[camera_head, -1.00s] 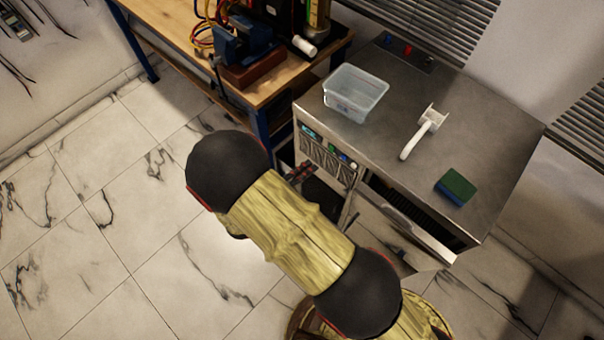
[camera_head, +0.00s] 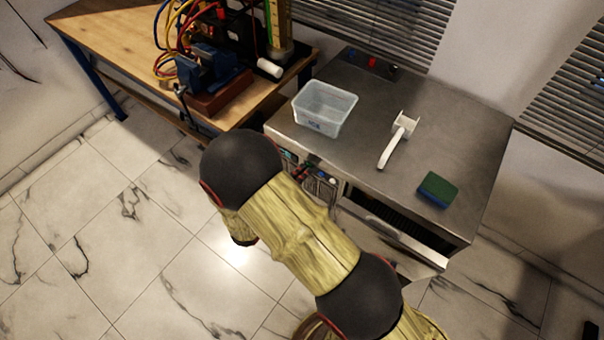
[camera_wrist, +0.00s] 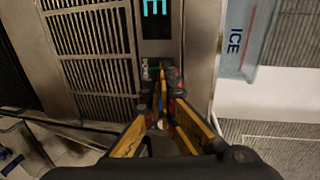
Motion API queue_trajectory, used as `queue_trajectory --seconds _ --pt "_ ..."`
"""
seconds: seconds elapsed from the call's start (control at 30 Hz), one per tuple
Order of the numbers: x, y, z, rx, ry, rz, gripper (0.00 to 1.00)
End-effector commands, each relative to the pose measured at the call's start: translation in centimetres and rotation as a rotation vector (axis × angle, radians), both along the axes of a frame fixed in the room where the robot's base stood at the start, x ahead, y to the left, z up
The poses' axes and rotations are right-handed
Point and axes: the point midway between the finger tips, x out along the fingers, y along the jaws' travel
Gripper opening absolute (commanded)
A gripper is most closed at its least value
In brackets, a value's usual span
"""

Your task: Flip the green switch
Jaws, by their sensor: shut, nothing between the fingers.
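The green switch (camera_wrist: 160,66) shows as a small green patch in the wrist view, just below a black display with cyan lettering and beside a small printed label. My gripper (camera_wrist: 161,84) is shut and empty, its fingertips right in front of the switch and partly covering it. I cannot tell whether they touch it or which way it is set.
A blue part and a white knob (camera_head: 333,181) sit farther along the panel. On the cabinet top are a clear bin (camera_head: 325,108), a white scoop (camera_head: 398,140) and a green-and-blue sponge (camera_head: 438,189). A wooden workbench (camera_head: 110,30) with a vise stands at left.

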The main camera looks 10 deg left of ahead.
Motion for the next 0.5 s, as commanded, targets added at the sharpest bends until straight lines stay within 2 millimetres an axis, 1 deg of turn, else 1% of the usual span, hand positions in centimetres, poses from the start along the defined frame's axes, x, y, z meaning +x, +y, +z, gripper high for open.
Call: queue_trajectory --seconds 0.07,0.23,0.3,0.5 --pt "0.1 -0.1 -0.3 -0.009 -0.017 -0.001 0.00" --pt "0.7 -0.4 -0.9 -0.057 -0.121 0.000 0.00" --pt "0.7 -0.3 -0.6 -0.053 -0.126 0.000 0.00" --pt "0.9 -0.4 -1.2 -0.053 -0.124 -0.001 0.00"
